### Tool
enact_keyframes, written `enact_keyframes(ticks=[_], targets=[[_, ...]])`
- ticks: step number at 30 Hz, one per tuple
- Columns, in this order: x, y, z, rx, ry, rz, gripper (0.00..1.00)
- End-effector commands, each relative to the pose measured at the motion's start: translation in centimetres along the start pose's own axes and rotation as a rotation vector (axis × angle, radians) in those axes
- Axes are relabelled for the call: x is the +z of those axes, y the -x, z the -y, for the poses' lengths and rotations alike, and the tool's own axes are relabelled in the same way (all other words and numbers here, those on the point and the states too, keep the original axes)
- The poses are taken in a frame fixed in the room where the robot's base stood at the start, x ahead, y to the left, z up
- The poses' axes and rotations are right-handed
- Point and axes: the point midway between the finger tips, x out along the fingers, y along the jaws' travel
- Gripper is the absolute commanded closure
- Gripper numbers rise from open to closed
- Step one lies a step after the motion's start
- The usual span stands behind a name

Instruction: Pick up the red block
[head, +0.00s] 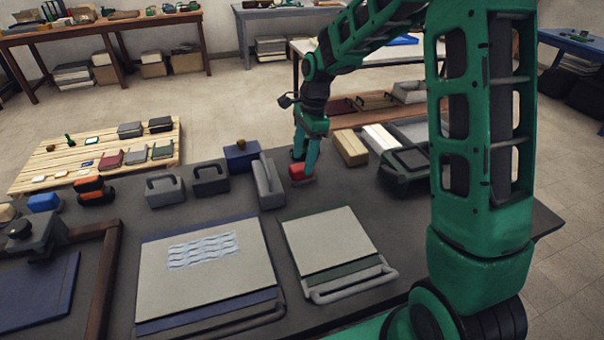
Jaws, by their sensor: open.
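The red block (301,171) sits on the dark grey table (225,208), near the far edge and right of the tall grey handled block. My green gripper (305,160) points down over the red block, with its fingers at the block's upper part. The fingers are open. One finger hides some of the block's back, and I cannot tell whether either finger touches it.
A tall grey block (268,182) stands close left of the red block. A blue box (241,156) is behind it. A tan block (350,147) and a dark green case (405,168) are to the right. Flat boards (330,240) lie in front.

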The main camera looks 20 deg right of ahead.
Motion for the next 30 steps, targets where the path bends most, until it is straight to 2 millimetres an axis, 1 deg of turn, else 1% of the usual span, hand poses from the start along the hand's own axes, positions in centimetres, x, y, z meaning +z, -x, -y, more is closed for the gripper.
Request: enact_keyframes(ticks=[3, 6, 9, 17, 18, 20, 21, 23, 24, 30], targets=[[0.1, -1.9, 0.0, 0.005, 0.001, 0.0, 0.43], [0.1, -3.1, 0.1, 0.003, 0.0, 0.0, 0.43], [0.0, -3.9, 0.1, 0.001, 0.0, -0.001, 0.43], [0.0, -4.2, 0.1, 0.0, 0.0, 0.0, 0.43], [0.0, -4.1, 0.1, 0.0, 0.0, 0.0, 0.48], [0.0, -4.1, 0.1, 0.0, 0.0, 0.0, 0.62], [0.0, -4.1, 0.1, 0.0, 0.001, 0.0, 0.72], [0.0, -4.1, 0.1, 0.0, 0.001, 0.0, 0.86], [0.0, -4.1, 0.1, -0.001, 0.001, 0.0, 0.91], [0.0, -4.1, 0.1, -0.001, 0.001, 0.0, 0.91]])
